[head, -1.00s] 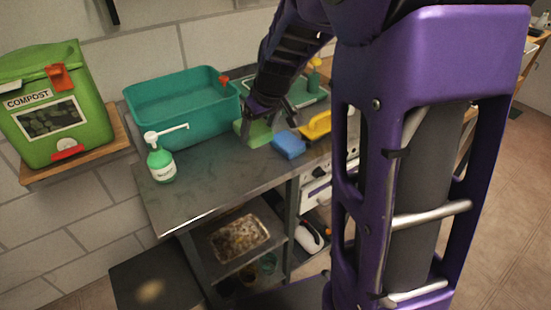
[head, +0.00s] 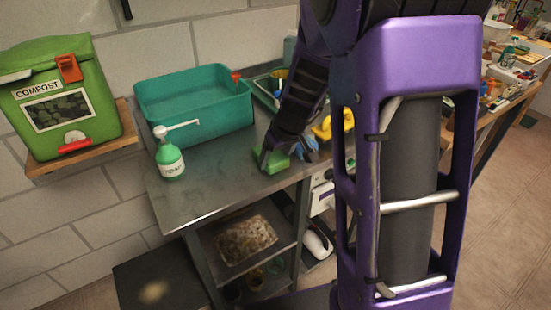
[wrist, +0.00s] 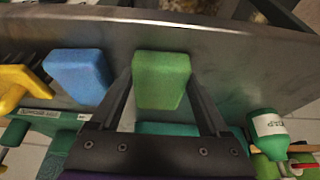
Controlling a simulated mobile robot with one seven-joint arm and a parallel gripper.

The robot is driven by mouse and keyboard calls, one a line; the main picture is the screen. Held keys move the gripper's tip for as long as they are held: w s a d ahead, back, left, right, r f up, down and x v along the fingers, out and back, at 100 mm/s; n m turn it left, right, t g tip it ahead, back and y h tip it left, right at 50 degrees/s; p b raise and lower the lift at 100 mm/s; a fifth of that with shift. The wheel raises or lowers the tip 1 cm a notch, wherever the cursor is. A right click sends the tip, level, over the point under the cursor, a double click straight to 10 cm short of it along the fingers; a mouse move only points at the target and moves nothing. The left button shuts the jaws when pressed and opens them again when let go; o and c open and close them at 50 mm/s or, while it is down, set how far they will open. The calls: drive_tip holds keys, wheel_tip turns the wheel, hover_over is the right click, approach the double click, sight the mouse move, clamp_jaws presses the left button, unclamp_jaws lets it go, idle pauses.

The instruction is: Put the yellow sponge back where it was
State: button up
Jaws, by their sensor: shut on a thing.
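My gripper (head: 279,152) is shut on a green sponge (head: 270,160) over the front part of the metal bench. In the wrist view the green sponge (wrist: 161,78) sits between my two fingers (wrist: 163,92). A blue sponge (head: 309,150) is just to the right, partly hidden by my gripper in the head view. It shows whole beside the left finger in the wrist view (wrist: 79,73). I cannot make out a clear yellow sponge. A yellow item (head: 340,122) lies farther right, partly behind my arm, and looks more like a tool or brush (wrist: 18,84).
A compost bin (head: 55,100) sits on a shelf at left. Lower shelves hold a tray (head: 246,240). The bench's front left is clear.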

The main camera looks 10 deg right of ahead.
drive_tip(key=shift+r, duration=0.1)
drive_tip(key=shift+f, duration=0.2)
drive_tip(key=o, duration=1.3)
drive_tip(key=shift+r, duration=0.1)
drive_tip(key=p+v, duration=0.2)
drive_tip(key=v, duration=1)
drive_tip(key=shift+p, duration=0.4)
drive_tip(key=shift+r, duration=0.1)
